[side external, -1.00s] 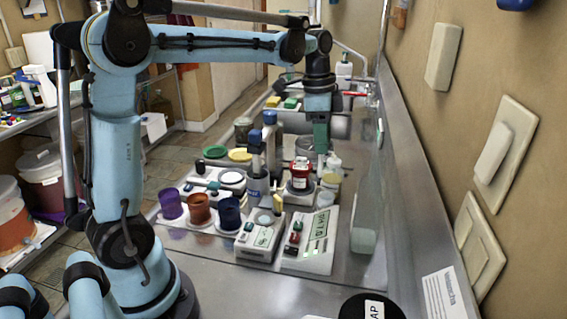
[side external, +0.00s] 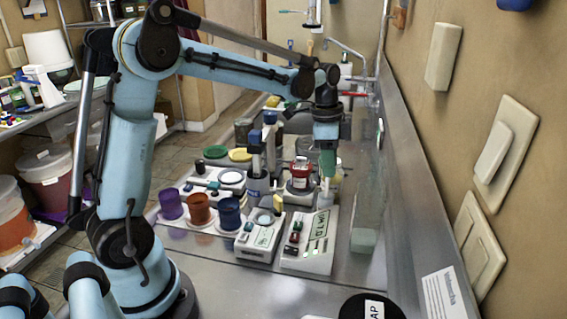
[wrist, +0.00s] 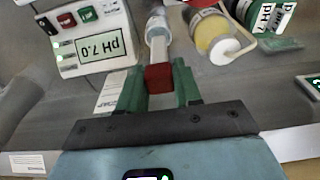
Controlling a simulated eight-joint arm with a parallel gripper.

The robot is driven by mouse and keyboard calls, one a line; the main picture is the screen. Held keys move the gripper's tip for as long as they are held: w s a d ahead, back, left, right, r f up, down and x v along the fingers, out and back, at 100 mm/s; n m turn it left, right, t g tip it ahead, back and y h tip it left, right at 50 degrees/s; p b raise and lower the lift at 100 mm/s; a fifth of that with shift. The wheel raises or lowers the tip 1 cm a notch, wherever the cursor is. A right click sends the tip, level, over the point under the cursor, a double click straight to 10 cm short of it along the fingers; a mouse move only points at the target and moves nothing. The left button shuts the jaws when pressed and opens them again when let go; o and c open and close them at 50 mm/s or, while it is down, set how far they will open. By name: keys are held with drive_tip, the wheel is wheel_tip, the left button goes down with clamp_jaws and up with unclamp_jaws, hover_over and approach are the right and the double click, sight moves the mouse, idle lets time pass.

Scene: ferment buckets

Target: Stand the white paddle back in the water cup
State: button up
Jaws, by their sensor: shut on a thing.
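My gripper (side external: 327,172) is above the bench, behind the pH meter. In the wrist view its green fingers (wrist: 159,88) are shut on the red grip of the white paddle (wrist: 158,77). The paddle's pale shaft runs from the grip toward the small clear water cup (wrist: 157,22). In the side view the white paddle (side external: 326,187) points down from the fingers, close to upright, over or into the cup. I cannot tell whether its tip is inside the rim or how deep it reaches.
The pH meter (side external: 307,244) stands close in front. A red-capped jar (side external: 300,172) is left of the gripper. A yellow-topped jar (wrist: 214,40) with a pale bent piece is beside the cup. Purple, orange and blue cups (side external: 229,213) stand further left.

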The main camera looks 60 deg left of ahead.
drive_tip(key=shift+f, duration=2.35)
drive_tip(key=o, duration=1.6)
drive_tip(key=shift+r, duration=3.05)
